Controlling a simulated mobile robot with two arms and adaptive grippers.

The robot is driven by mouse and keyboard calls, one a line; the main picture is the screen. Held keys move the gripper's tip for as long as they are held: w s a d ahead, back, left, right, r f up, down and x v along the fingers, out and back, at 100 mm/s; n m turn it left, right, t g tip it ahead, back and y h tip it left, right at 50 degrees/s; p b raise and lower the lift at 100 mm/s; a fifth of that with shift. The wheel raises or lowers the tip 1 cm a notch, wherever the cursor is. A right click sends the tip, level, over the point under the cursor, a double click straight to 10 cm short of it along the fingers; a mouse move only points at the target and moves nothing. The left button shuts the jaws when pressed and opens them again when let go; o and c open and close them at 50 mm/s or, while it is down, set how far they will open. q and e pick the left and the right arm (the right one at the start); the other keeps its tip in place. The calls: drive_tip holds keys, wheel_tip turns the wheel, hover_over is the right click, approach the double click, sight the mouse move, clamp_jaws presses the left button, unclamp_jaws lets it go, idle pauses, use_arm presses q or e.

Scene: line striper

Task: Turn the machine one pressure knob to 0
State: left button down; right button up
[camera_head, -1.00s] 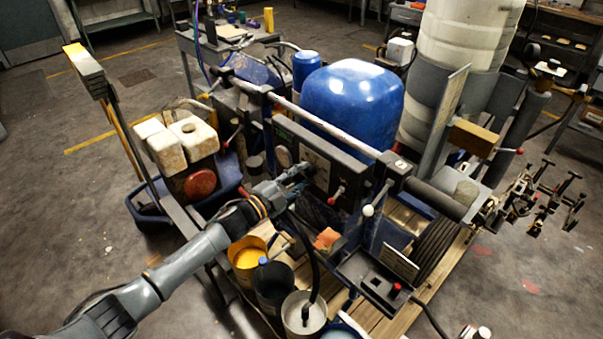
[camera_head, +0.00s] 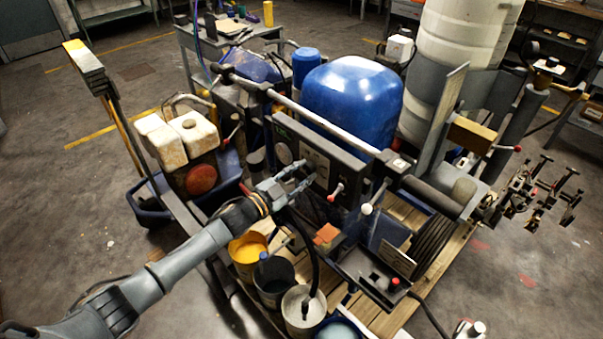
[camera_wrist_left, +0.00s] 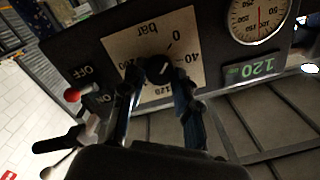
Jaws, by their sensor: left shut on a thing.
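The dark control panel (camera_head: 318,160) faces my left arm. In the left wrist view, the black pressure knob (camera_wrist_left: 158,68) has a short white mark and sits on a pale dial plate (camera_wrist_left: 125,45). The plate reads "bar", 0, 40, 120 and a partly covered higher number. My left gripper (camera_wrist_left: 158,78) is shut on the knob, with one finger at each side. In the head view, the left gripper (camera_head: 305,177) reaches the panel's front and hides the knob. My right gripper is not in view.
A round gauge (camera_wrist_left: 256,16) and a green display (camera_wrist_left: 252,69) reading 120 are beside the dial. A red-tipped ON/OFF lever (camera_wrist_left: 72,95) is on the other side. Paint buckets (camera_head: 248,252) and a black hose (camera_head: 312,250) lie below the arm.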

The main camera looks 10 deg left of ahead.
use_arm(q)
drive_tip(key=c, duration=1)
unclamp_jaws()
drive_tip(key=shift+s+a, duration=0.1)
drive_tip(key=v, duration=1.2)
